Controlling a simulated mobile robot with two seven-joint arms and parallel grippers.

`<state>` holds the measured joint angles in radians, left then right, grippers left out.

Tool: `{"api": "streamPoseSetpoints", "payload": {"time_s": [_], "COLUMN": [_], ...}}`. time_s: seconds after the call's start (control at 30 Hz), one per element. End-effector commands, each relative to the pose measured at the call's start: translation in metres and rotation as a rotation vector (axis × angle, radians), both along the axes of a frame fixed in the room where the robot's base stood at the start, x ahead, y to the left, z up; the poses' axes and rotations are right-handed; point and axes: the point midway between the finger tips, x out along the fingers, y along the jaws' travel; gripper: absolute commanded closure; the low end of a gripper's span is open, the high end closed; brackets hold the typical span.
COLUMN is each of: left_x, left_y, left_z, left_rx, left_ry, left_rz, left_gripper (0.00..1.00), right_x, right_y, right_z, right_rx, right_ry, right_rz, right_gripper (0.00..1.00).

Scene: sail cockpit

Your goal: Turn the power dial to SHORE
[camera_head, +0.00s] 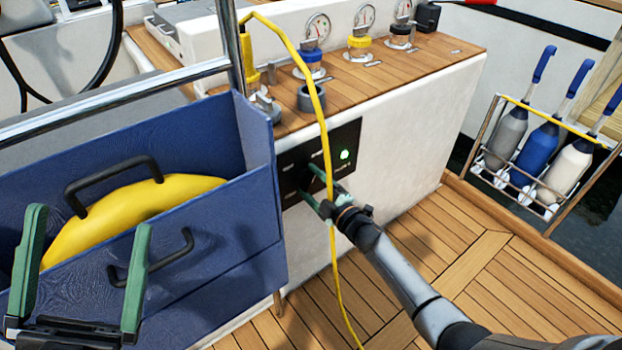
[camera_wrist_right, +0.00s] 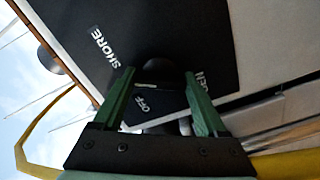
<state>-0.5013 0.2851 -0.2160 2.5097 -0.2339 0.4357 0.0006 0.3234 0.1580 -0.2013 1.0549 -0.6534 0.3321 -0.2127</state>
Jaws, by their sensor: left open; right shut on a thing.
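The black power panel (camera_head: 292,162) is on the white side wall below the wooden counter, with a lit green light (camera_head: 344,154). My right gripper (camera_head: 308,190) is at the panel, shut on the dark power dial. In the right wrist view the dial (camera_wrist_right: 158,68) sits between the green fingertips (camera_wrist_right: 158,78). The labels SHORE (camera_wrist_right: 105,46), OFF (camera_wrist_right: 145,104) and part of GEN (camera_wrist_right: 200,80) show around it. Which label the dial points to I cannot tell. My left gripper (camera_head: 88,218) is open and empty in front of the blue bag.
A yellow cable (camera_head: 322,130) hangs from the counter across the panel, close to my right gripper. A blue bag (camera_head: 200,225) holding a yellow item (camera_head: 120,210) stands left of the panel. Gauges and coloured caps line the wooden counter (camera_head: 430,52).

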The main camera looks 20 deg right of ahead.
Motion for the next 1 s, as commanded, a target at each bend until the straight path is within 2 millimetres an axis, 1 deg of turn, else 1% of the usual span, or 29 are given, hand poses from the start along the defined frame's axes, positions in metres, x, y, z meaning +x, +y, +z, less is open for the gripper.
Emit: {"api": "streamPoseSetpoints", "payload": {"time_s": [0.03,0.2,0.4,0.67,1.0], "left_x": [-0.0001,-0.0007,-0.0009,-0.0008,-0.0007], "left_y": [0.0001,0.0002,0.001,0.0015,0.0017], "left_z": [0.0037,0.0078,0.0115,0.0133,0.0136], "left_rx": [0.001,0.006,0.004,0.004,0.005], "left_ry": [-0.001,-0.004,-0.006,-0.01,-0.011], "left_rz": [0.003,0.009,0.014,0.018,0.018], "left_gripper": [0.0,0.0,0.0,0.0,0.0], "right_x": [0.0005,0.0004,0.0005,0.0004,0.0004], "right_y": [-0.002,-0.002,-0.0019,-0.0017,-0.0017], "right_z": [0.0016,0.0008,0.0005,-0.0004,-0.0005], "right_rx": [0.034,0.139,0.221,0.265,0.27], "right_ry": [0.014,0.053,0.081,0.097,0.099], "right_rz": [-0.003,-0.003,-0.003,-0.004,-0.004], "right_gripper": [0.81,0.81,0.81,0.81,0.81]}}
